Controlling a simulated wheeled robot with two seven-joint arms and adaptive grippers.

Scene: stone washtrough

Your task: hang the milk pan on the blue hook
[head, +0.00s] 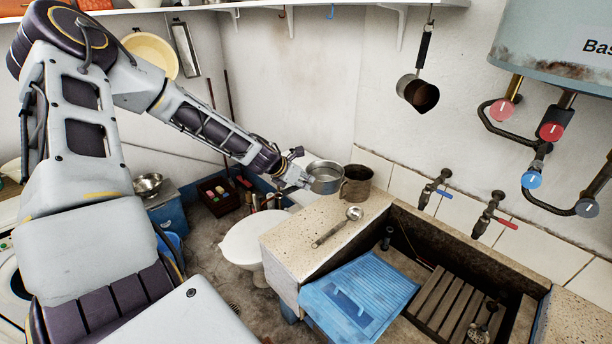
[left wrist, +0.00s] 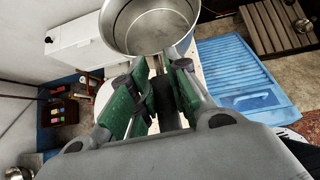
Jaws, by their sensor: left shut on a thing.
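The milk pan (head: 326,178) is a shiny metal pan, held upright just behind the stone ledge, beside a brown mug. My left gripper (head: 302,179) is shut on its handle. In the left wrist view the pan (left wrist: 150,28) is at the top, beyond the green-padded fingers (left wrist: 155,80), which hide most of the handle. The blue hook (head: 331,12) hangs under the wall shelf at the top, empty, well above the pan. My right gripper is not in view.
An orange hook (head: 282,13) is left of the blue one. A dark pan (head: 417,92) hangs to the right. The brown mug (head: 356,185) and a ladle (head: 338,227) are on the stone ledge (head: 300,240). Shelf brackets (head: 402,26) jut down. The wall below the blue hook is bare.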

